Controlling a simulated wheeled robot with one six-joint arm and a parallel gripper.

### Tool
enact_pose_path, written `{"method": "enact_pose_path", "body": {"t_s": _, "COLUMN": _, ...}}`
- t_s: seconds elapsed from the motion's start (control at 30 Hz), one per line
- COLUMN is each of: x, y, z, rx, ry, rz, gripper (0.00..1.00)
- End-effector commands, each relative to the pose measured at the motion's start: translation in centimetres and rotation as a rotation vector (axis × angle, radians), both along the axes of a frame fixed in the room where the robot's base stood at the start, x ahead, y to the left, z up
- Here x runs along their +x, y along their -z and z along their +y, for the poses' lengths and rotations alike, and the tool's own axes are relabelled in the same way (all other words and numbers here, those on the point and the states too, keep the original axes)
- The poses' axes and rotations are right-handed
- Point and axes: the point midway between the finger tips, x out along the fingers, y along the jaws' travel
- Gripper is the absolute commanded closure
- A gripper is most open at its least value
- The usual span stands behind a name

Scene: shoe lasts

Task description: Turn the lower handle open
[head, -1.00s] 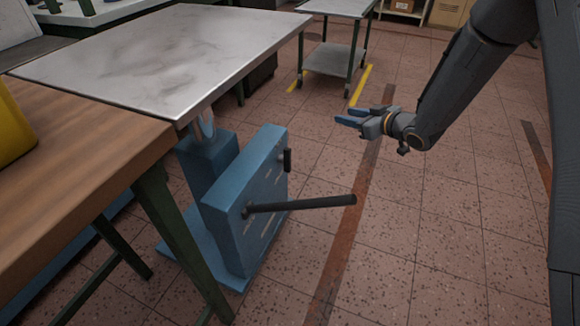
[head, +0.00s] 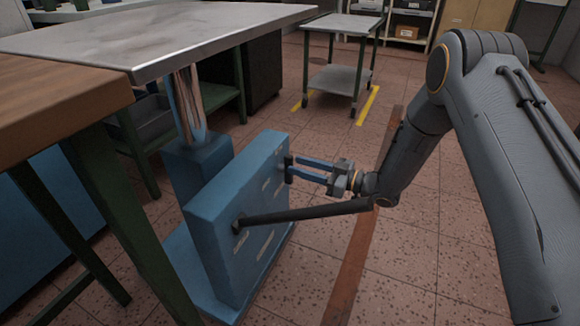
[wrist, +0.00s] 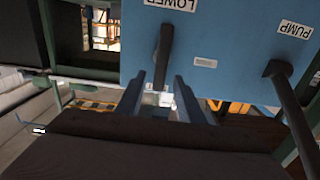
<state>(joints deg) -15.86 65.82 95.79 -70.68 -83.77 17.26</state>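The lower handle (wrist: 164,42) is a short dark lever on the blue housing (head: 215,215), beside a label reading LOWER in the wrist view. That view shows it upside down. My gripper (wrist: 160,82) is open, with one finger on each side of the handle's free end. I cannot tell whether either finger touches it. In the head view my gripper (head: 289,170) is at the housing's right face, and its fingertips largely cover the handle.
The long dark pump lever (head: 305,212) sticks out from the housing below my gripper; it also shows at right in the wrist view (wrist: 288,105), near a PUMP label. A metal lift table top (head: 190,35) is above, a wooden bench (head: 60,100) at left.

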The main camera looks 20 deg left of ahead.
Motion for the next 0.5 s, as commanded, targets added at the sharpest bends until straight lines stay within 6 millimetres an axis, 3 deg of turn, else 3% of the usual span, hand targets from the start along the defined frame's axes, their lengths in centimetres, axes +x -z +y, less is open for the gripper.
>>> {"method": "enact_pose_path", "body": {"t_s": 0.2, "x": 0.2, "y": 0.2, "z": 3.1, "rx": -0.001, "ry": -0.002, "rz": 0.001, "gripper": 0.66}}
{"method": "enact_pose_path", "body": {"t_s": 0.5, "x": 0.3, "y": 0.0, "z": 4.2, "rx": -0.001, "ry": 0.001, "rz": 0.001, "gripper": 0.66}}
